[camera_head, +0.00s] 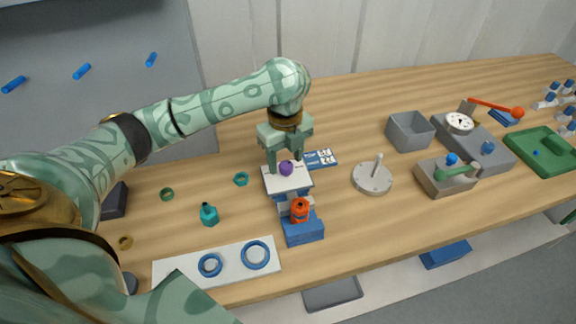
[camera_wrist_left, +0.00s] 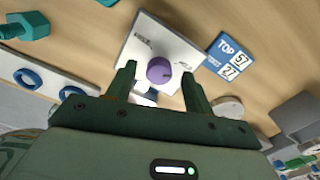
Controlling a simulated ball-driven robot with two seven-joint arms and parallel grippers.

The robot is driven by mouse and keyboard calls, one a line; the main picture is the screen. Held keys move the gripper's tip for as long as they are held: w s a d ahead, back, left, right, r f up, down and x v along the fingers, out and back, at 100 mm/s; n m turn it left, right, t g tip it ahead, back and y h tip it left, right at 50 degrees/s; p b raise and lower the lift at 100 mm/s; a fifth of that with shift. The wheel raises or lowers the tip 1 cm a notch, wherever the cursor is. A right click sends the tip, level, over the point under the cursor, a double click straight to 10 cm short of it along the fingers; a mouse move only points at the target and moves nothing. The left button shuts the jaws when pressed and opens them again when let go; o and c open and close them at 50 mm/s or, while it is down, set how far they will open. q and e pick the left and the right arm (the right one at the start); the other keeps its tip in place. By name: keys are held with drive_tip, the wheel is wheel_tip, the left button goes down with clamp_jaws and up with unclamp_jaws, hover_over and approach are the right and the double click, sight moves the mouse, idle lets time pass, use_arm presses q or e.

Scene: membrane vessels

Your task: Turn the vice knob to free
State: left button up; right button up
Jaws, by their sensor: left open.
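The purple vice knob (camera_head: 286,169) sits on a white plate (camera_head: 296,184) at the middle of the table. In the left wrist view the knob (camera_wrist_left: 158,71) shows as a round disc on the tilted white plate (camera_wrist_left: 143,40), with small dark lettering on either side that I cannot read surely. My left gripper (camera_head: 286,163) points down over the plate. Its fingers are open, one on each side of the knob; in the left wrist view the gripper's fingertips (camera_wrist_left: 159,72) stand apart from it. I cannot tell their exact height. My right gripper is not in view.
A blue block (camera_head: 303,232) with an orange part (camera_head: 300,211) stands just in front of the plate. A blue score card (camera_head: 321,159) lies behind right. A round grey disc with a peg (camera_head: 372,178) is to the right. A white strip with blue rings (camera_head: 182,274) lies front left.

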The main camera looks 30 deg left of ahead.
use_arm(q)
drive_tip(key=shift+f, duration=0.5)
drive_tip(key=shift+c, duration=0.3)
